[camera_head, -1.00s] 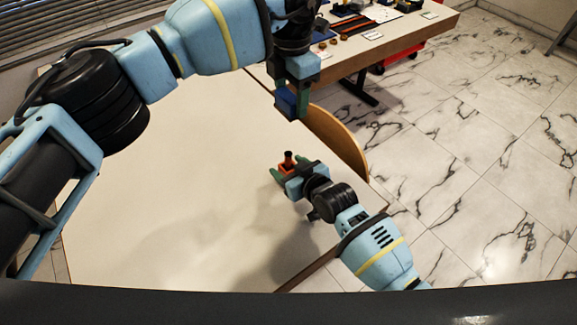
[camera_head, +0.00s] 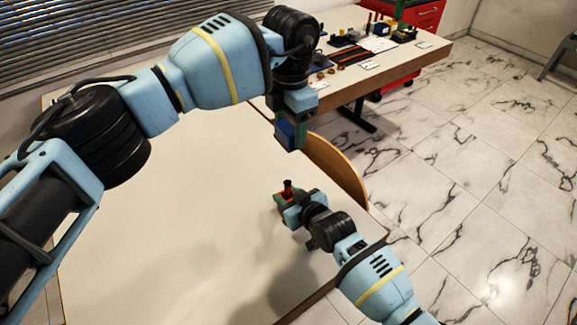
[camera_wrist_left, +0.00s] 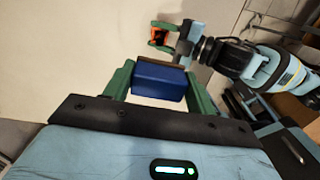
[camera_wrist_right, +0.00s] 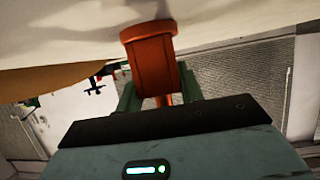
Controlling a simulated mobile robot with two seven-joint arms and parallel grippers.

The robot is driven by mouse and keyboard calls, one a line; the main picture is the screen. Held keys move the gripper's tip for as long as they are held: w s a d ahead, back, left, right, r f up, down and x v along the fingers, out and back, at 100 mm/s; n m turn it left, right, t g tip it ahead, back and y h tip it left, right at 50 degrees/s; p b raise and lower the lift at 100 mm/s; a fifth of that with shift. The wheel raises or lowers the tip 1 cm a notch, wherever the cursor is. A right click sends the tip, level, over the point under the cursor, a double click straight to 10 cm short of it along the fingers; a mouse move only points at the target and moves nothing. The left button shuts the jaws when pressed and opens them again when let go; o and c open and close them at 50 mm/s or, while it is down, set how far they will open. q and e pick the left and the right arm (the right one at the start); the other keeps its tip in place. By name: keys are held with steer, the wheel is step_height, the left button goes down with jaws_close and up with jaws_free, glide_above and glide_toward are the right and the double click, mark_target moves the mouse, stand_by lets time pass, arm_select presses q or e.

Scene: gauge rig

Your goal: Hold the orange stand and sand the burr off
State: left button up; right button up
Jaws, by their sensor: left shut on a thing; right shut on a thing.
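The orange stand (camera_head: 287,192) is upright at the table's right side, with a dark upright piece on top. My right gripper (camera_wrist_right: 157,84) is shut on it; the stand (camera_wrist_right: 152,60) fills the space between the green fingers in the right wrist view. My left gripper (camera_wrist_left: 160,82) is shut on a blue block (camera_head: 291,130) with a brown face. The block hangs in the air, apart from the stand and above it in the head view. The stand also shows beyond the block in the left wrist view (camera_wrist_left: 158,37). I cannot make out the burr.
The pale table (camera_head: 180,240) is bare to the left of the stand. A curved wooden chair back (camera_head: 338,172) stands close to its right edge. A second table (camera_head: 435,50) behind carries several small items, with a red drawer cabinet (camera_head: 420,18) beyond it.

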mark_target(290, 183)
arm_select(q)
step_height(290, 183, down, 2)
steer(key=m, duration=0.4)
steer(key=shift+s+f, duration=0.1)
step_height(290, 183, down, 2)
steer(key=m, duration=0.4)
steer(key=shift+s+f+m, duration=0.1)
steer(key=shift+f+m, duration=0.05)
steer(key=shift+m, duration=0.15)
steer(key=f+m, duration=0.1)
steer(key=m, duration=0.2)
steer(key=f+m, duration=0.1)
steer(key=m, duration=0.1)
steer(key=f+m, duration=0.2)
steer(key=m, duration=0.1)
steer(key=shift+s+m, duration=0.25)
steer(key=shift+m, duration=0.05)
steer(key=shift+f, duration=0.2)
steer(key=shift+f, duration=1.75)
steer(key=shift+f, duration=0.6)
steer(key=shift+w, duration=0.1)
steer(key=shift+w+d+f, duration=0.1)
steer(key=shift+w+d, duration=0.2)
steer(key=shift+d, duration=0.25)
